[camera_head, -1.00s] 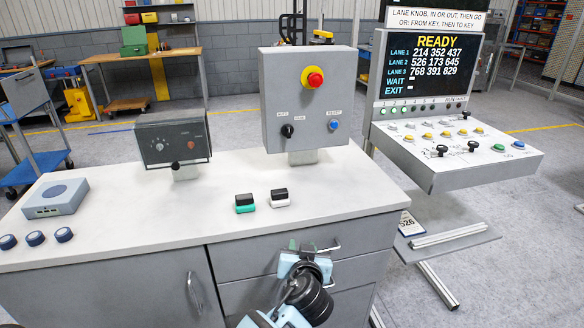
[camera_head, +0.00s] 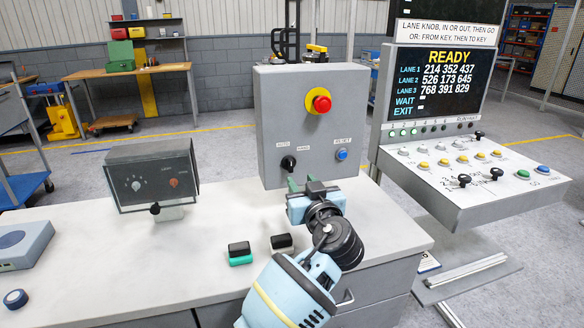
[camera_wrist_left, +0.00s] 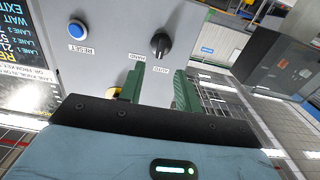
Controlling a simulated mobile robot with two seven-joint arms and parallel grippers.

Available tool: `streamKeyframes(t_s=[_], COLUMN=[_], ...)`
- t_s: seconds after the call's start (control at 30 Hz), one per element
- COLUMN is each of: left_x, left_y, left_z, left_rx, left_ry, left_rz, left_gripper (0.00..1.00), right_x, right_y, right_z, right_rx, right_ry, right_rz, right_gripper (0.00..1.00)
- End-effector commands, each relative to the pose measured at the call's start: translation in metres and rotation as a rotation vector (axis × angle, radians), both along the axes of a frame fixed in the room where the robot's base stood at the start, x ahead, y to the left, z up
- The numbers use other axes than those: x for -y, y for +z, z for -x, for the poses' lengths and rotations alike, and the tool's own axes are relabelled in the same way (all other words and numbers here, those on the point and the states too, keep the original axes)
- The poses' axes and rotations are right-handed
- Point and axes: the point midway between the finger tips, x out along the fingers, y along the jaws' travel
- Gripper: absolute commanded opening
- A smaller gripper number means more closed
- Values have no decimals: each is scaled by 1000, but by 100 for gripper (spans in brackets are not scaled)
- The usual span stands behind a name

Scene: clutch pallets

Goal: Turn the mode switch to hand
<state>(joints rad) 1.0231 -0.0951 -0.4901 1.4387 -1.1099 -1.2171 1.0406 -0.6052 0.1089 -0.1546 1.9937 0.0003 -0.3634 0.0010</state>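The mode switch (camera_head: 288,163) is a black rotary knob low on the left of the grey control box (camera_head: 272,112), with AUTO and HAND labels above it. In the left wrist view the knob (camera_wrist_left: 160,45) appears just beyond my fingers, above the gap between them. I cannot tell for sure which label it points to. My left gripper (camera_head: 303,184) is in front of the box, below and slightly right of the knob, apart from it. Its green fingers (camera_wrist_left: 157,82) are open with nothing between them. My right gripper is not in view.
A red emergency stop (camera_head: 322,103) and a blue RESET button (camera_head: 341,155) share the box face. A small dark panel (camera_head: 152,178) stands left on the bench. Two small blocks (camera_head: 240,250) (camera_head: 281,243) lie near my arm. A sloped console (camera_head: 470,180) is at right.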

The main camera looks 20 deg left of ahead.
Motion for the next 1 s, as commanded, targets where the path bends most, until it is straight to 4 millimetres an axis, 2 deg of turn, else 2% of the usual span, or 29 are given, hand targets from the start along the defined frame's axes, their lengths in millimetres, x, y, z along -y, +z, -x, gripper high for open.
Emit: streamKeyframes(t_s=[0.13,0.5,0.7,1.0], left_x=[-9,-37,-43,-43], left_y=[2,1,0,0], left_z=[-12,-53,-62,-63], left_rx=[1,-1,-1,-2], left_ry=[3,2,1,0], left_rz=[-4,-3,-2,-1], left_gripper=[34,34,34,32], right_x=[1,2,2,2], right_y=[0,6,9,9], right_z=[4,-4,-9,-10], right_rx=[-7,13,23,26], right_ry=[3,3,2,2], right_rz=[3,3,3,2], right_gripper=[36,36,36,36])
